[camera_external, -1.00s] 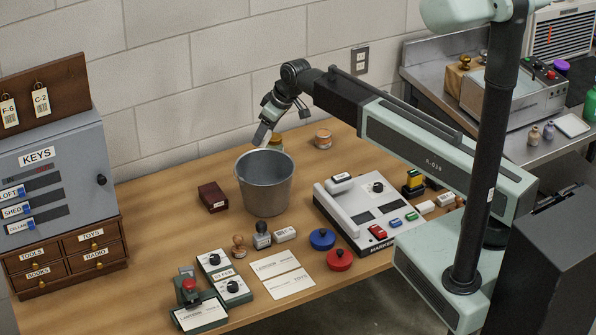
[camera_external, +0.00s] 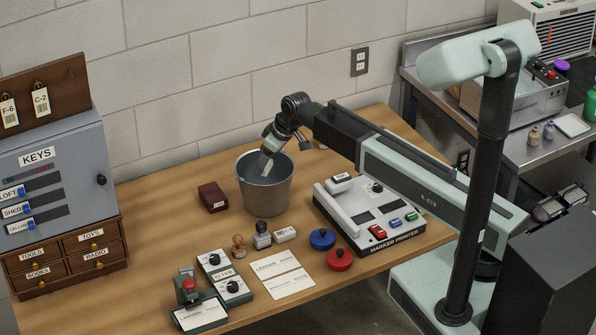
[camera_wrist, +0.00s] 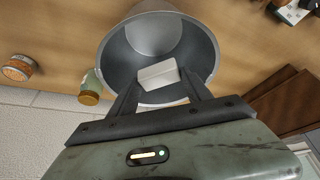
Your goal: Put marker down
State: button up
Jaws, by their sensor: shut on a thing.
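My gripper (camera_wrist: 160,92) is shut on a small white block, the marker (camera_wrist: 158,74), held between its two finger ends. In the wrist view the marker is in front of the open mouth of a grey metal bucket (camera_wrist: 205,40). In the external view my gripper (camera_external: 268,157) points down at the bucket (camera_external: 266,195), with the pale marker (camera_external: 266,168) at or just inside its rim. The bucket stands upright on the wooden table. Its floor is hidden in the external view, and I cannot tell whether the marker touches the bucket.
A marker printer (camera_external: 375,215) stands right of the bucket, and a dark red box (camera_external: 212,197) left of it. Two jars, one orange-banded (camera_wrist: 17,67) and one gold-lidded (camera_wrist: 90,90), stand near the wall. Stamps, cards and inkpads lie in front. Bare table (camera_external: 150,240) shows at left.

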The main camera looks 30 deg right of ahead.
jog(key=shift+f, duration=0.4)
jog(key=o, duration=1.4)
jog(key=shift+r, duration=0.1)
notch_tip(320, 180, up, 7)
jog(key=p, duration=0.7)
jog(key=shift+r, duration=0.2)
jog(key=shift+f, duration=0.25)
